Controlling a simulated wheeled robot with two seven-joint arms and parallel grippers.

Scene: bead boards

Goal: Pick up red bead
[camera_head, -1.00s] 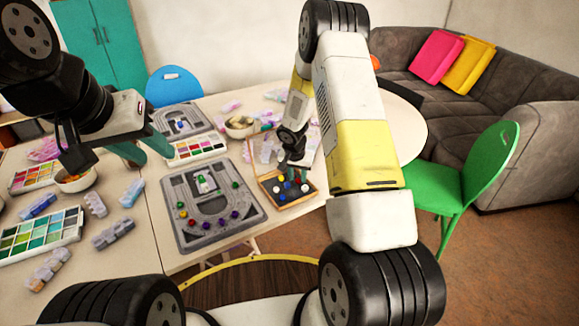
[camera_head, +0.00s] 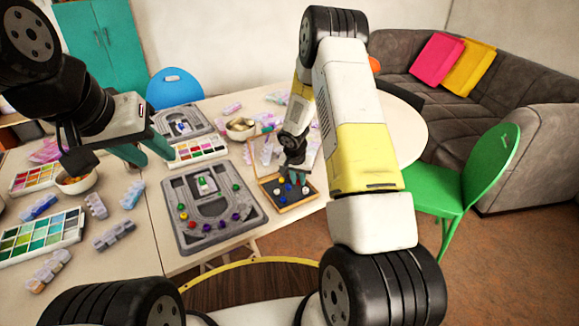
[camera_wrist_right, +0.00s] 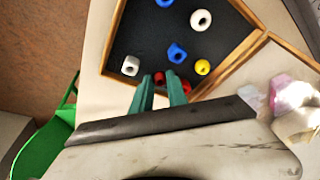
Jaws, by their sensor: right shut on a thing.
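A wooden box with a dark floor (camera_wrist_right: 150,30) holds several loose beads. My right gripper (camera_wrist_right: 161,82) reaches down into it, and its teal fingers are shut on a red bead (camera_wrist_right: 158,77). Another red bead (camera_wrist_right: 185,86) lies just right of the fingers, partly hidden. In the head view my right gripper (camera_head: 291,178) is low over the box (camera_head: 297,204), and the held bead is hard to make out. My left gripper (camera_head: 157,160) is open and empty above the table at the left, its teal fingers apart.
Blue beads (camera_wrist_right: 176,53), white beads (camera_wrist_right: 200,20) and a yellow bead (camera_wrist_right: 202,67) lie near the fingers. A grey bead board (camera_head: 258,215) with several coloured beads is left of the box. Paint palettes (camera_head: 40,236) and bowls (camera_head: 241,128) crowd the tables.

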